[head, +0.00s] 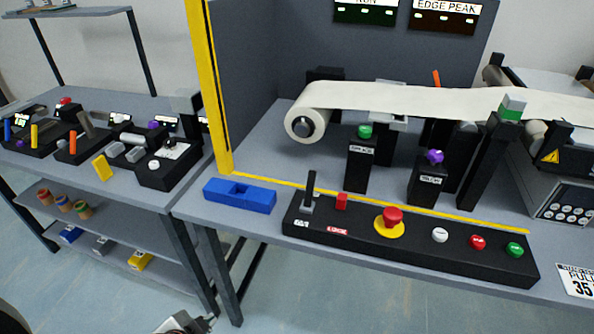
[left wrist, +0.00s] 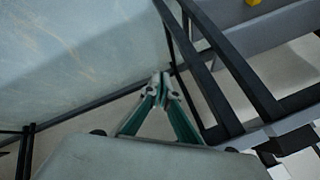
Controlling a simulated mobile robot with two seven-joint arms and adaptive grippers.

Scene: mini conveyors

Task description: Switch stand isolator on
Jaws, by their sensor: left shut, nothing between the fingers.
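No label reading "stand isolator" is legible, so I cannot tell which control it is. A black control panel (head: 350,235) lies along the table's front edge. It carries an upright black lever (head: 311,187), a red block-shaped switch (head: 342,201) and a red mushroom button on yellow (head: 391,217). White (head: 440,235), red (head: 477,242) and green (head: 515,249) buttons follow to the right. My left gripper (head: 190,324) is low at the bottom edge, in front of the tables and apart from the controls. Its fingertips meet, empty, in the left wrist view (left wrist: 160,80). My right gripper is out of view.
A blue block (head: 240,195) lies left of the panel. Black posts with green (head: 365,131) and purple (head: 434,156) knobs stand behind it, near a white roll (head: 303,125). A yellow upright (head: 207,90) rises at the left. A side bench (head: 100,185) holds more controls.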

